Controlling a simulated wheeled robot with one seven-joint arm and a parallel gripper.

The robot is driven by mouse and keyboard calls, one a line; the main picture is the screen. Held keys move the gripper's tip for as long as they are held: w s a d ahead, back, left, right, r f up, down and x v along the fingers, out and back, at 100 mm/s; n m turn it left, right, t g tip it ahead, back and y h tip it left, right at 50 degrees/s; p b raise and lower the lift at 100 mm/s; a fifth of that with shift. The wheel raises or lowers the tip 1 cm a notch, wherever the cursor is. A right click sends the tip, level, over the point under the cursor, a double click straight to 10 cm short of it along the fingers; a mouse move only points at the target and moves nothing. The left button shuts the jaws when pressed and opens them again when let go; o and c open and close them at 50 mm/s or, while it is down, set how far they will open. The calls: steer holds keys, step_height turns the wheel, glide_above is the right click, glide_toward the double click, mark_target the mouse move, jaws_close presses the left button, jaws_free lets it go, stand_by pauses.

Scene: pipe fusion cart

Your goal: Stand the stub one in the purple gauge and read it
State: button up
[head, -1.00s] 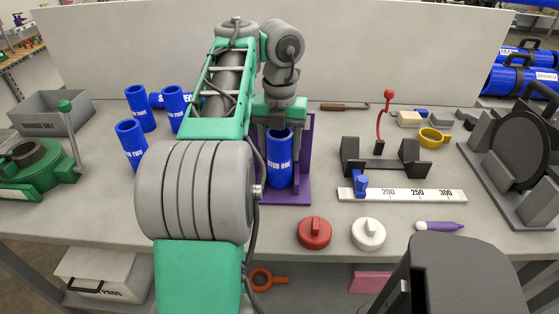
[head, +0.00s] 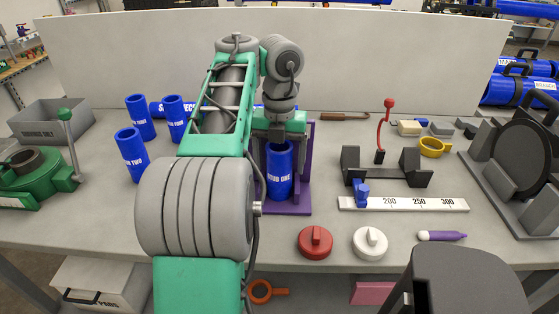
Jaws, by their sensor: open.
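The blue stub marked STUB ONE (head: 280,178) stands upright in the purple gauge (head: 304,180), on its base and in front of its upright back. My gripper (head: 279,142) is directly above the stub's top end, pointing down, with its jaws open. Its fingertips are partly hidden, and I cannot tell whether they touch the rim. The gauge's left side is hidden behind my arm. No reading on the gauge can be made out.
Other blue stubs (head: 132,154) stand to the left. A white scale with a blue slider (head: 404,203), a red cap (head: 315,242), a white cap (head: 370,243) and a purple marker (head: 441,236) lie right and front. A dark cradle (head: 387,173) stands right of the gauge.

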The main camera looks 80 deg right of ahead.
step_height(320, 180, up, 12)
steer(key=p, duration=1)
steer(key=shift+r, duration=0.2)
steer(key=w+a+f+n+h, duration=0.1)
steer(key=w+a+f+n, duration=0.1)
steer(key=w+a+n, duration=0.75)
steer(key=w+a+f+n+h, duration=0.1)
steer(key=w+a+f+n, duration=0.3)
steer(key=w+n, duration=1.05)
steer(key=a+f+n+t+y, duration=0.1)
steer(key=a+f+n, duration=0.3)
steer(key=a+n, duration=1)
steer(key=w+a+f+n+t+y, duration=0.1)
steer(key=a+f+n, duration=0.3)
steer(key=a+n, duration=1)
steer(key=shift+w+n+t, duration=0.25)
steer(key=shift+n+t, duration=0.25)
steer(key=shift+t, duration=0.2)
steer(key=shift+d, duration=0.15)
